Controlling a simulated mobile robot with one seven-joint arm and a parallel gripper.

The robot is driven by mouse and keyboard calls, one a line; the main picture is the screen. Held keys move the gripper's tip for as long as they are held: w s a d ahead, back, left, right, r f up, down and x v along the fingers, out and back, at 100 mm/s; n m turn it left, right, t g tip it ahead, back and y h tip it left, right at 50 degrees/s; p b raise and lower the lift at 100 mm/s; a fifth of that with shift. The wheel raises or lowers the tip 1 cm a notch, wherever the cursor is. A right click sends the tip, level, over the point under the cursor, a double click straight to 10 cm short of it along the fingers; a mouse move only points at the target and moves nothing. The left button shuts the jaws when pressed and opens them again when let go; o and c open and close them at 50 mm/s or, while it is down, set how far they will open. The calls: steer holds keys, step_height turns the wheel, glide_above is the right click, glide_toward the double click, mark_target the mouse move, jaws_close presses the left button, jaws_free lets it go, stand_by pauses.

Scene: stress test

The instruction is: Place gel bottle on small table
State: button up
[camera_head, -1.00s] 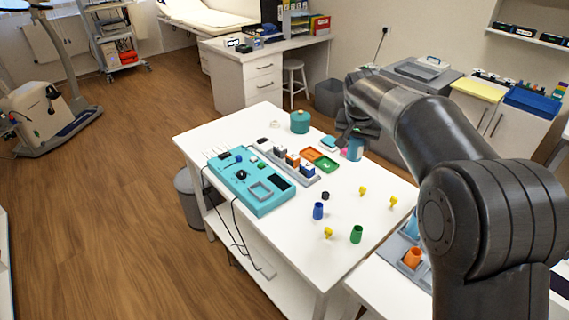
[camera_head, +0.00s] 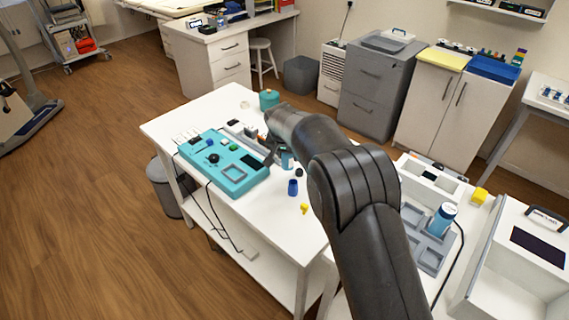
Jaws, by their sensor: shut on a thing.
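A light-blue bottle (camera_head: 287,160), which I take to be the gel bottle, shows beneath my gripper (camera_head: 279,152) in the head view. My gripper is shut on it; the fingers are mostly hidden by my dark arm. The bottle is over the right part of the white table (camera_head: 268,215). I cannot tell whether its base touches the top. I take this white table, with a lower shelf, to be the small table.
On the table are a teal device (camera_head: 225,163) with cables, a teal canister (camera_head: 269,99), a blue cup (camera_head: 293,187) and a yellow piece (camera_head: 305,209). At right, another surface holds a grey tray (camera_head: 431,256) with a blue bottle (camera_head: 441,219). The table's front is mostly clear.

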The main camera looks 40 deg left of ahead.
mark_target(285, 164)
steer(key=shift+s+a+f, duration=0.2)
steer(key=shift+a+f, duration=0.15)
steer(key=shift+a, duration=0.05)
steer(key=shift+f, duration=1.9)
steer(key=shift+f, duration=0.15)
steer(key=o, duration=1)
steer(key=shift+o, duration=0.2)
steer(key=v, duration=1.2)
steer(key=shift+r, duration=0.2)
